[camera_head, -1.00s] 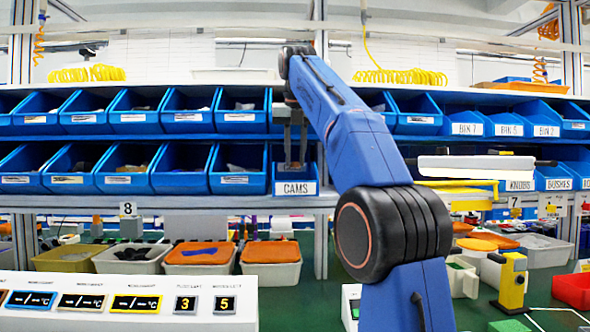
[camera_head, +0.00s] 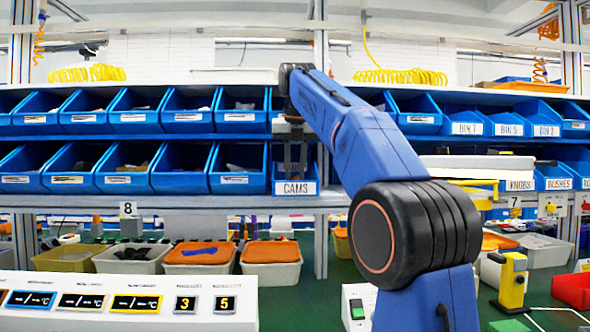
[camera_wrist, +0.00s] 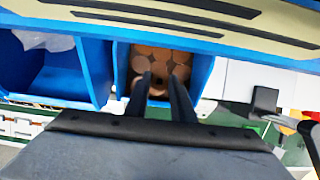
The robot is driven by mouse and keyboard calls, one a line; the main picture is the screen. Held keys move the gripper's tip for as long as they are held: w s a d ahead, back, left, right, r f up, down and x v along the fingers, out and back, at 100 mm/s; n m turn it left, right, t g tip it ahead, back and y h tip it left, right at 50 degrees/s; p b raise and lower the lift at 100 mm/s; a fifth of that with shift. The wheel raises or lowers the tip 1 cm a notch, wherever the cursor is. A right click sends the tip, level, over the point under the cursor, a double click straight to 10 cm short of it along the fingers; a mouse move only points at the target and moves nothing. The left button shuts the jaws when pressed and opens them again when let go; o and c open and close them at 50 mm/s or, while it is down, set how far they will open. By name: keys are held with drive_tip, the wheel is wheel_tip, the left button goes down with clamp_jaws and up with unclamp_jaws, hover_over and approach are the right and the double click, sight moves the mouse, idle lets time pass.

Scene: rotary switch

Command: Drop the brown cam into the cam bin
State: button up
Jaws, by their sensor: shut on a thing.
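The cam bin is a blue bin (camera_head: 310,170) with a white CAMS label, on the lower shelf row. The wrist view looks down into this blue bin (camera_wrist: 205,62), which holds several round brown cams (camera_wrist: 146,52). My gripper (camera_head: 295,168) points down at the bin's opening, in front of its back. In the wrist view my gripper (camera_wrist: 160,80) has its two dark fingers over the bin, shut on a brown cam (camera_wrist: 158,91) low between them. The held cam is hard to tell from those behind it, and the head view does not show it clearly.
The upper shelf row (camera_head: 230,142) runs close above and around my gripper. A blue bin (camera_wrist: 72,75) with pale bags adjoins on the left. Lidded tubs (camera_head: 271,268) and a white panel with displays (camera_head: 120,302) stand below.

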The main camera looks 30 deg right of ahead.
sight(296, 180)
drive_tip(key=shift+f, duration=0.45)
drive_tip(key=o, duration=1)
drive_tip(key=shift+w+r, duration=0.1)
drive_tip(key=shift+r, duration=0.4)
drive_tip(key=shift+v, duration=3.9)
